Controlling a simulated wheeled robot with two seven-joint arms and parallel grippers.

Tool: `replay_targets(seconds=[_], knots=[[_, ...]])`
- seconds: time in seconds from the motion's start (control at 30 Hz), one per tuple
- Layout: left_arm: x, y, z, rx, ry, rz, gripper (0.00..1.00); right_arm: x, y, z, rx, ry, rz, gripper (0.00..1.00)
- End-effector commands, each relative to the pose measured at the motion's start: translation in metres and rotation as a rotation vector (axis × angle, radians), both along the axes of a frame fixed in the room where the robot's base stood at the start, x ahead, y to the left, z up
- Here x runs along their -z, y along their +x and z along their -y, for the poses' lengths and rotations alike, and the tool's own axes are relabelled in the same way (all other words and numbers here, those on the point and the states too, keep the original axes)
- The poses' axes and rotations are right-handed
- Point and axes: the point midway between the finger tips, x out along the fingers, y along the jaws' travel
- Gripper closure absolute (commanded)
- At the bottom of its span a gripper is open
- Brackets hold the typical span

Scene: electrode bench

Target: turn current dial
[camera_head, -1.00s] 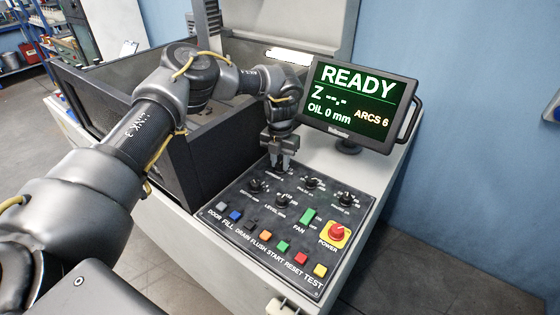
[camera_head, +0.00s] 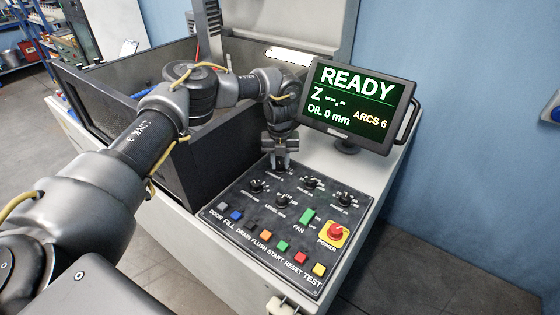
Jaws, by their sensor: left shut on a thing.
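My left gripper (camera_head: 279,164) points down over the top left corner of the black control panel (camera_head: 238,204). It is shut on the current dial, which its fingers largely hide, so the dial's pointer cannot be read. Part of the label shows just below the fingers. Other black dials with white scales sit nearby: one at the left (camera_head: 256,186), one at the lower middle (camera_head: 282,200), one at the top (camera_head: 311,183) and one at the right (camera_head: 344,198). My right gripper is not in view.
A screen (camera_head: 352,104) reading READY, Z --.-, OIL 0 mm and ARCS 6 stands behind the panel at the right. A green fan switch (camera_head: 307,216), a red power knob (camera_head: 336,231) and a row of coloured buttons lie in front. A dark-walled tank (camera_head: 176,160) is at the left.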

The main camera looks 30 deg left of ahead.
Motion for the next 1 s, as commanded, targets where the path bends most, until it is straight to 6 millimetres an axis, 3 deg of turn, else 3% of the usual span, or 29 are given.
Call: replay_targets(seconds=[0.37, 0.4, 0.57, 0.87, 1.0], knots=[[-0.001, 0.001, 0.0, -0.007, 0.0, 0.004, 0.96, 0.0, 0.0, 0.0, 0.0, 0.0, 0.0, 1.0], [-0.001, 0.001, 0.0, -0.007, 0.001, 0.005, 0.72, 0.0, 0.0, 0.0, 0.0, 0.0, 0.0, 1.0], [-0.001, 0.001, 0.0, -0.006, 0.001, 0.003, 0.52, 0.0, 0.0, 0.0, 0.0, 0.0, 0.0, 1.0], [-0.002, 0.001, 0.0, -0.005, 0.0, 0.002, 0.52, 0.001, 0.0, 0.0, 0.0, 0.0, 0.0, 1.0], [-0.016, 0.002, 0.0, -0.005, -0.001, 0.005, 0.52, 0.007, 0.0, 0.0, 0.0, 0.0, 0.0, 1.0]])
